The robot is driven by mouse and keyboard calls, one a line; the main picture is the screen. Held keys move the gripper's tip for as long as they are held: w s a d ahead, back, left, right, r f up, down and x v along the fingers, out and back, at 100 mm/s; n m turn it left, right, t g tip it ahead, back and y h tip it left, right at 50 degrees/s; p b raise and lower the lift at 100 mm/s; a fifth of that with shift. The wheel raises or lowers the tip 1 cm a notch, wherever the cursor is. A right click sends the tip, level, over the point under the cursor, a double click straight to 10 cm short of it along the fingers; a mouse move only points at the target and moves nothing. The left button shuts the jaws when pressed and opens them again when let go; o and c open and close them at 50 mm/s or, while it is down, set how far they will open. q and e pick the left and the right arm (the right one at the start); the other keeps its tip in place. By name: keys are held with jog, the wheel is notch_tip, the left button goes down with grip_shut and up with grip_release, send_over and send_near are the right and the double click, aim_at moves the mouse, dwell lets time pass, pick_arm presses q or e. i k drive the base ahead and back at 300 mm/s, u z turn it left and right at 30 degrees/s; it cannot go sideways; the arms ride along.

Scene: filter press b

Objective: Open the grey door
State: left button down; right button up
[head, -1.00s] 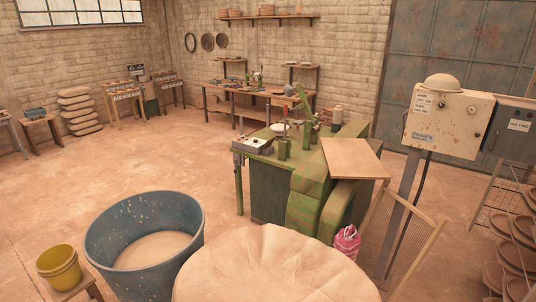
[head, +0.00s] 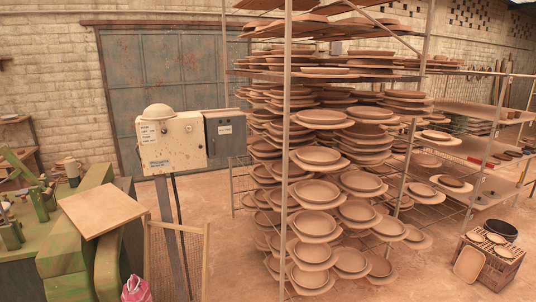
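A large grey metal door (head: 150,95) with rust patches stands in the brick back wall, left of centre in the head view. It looks shut. Its lower middle is hidden behind a cream control box, and its right side is partly hidden by a smaller grey box and a rack. The small grey box (head: 225,133) has a flat front with a white label and is fixed beside the cream box; I cannot tell whether that front is a door. Neither of my grippers shows in the view.
The cream control box (head: 171,143) stands on a post. A tall rack of clay plates (head: 287,200) fills the centre. A green machine (head: 75,245) with a board on top is at lower left. A wicker crate (head: 490,262) stands at far right. Floor shows between the rack and crate.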

aim_at(227, 135)
jog(key=z, duration=0.05)
jog(key=k, duration=0.5)
jog(key=z, duration=1.05)
jog(key=i, duration=3.95)
jog(key=u, duration=3.6)
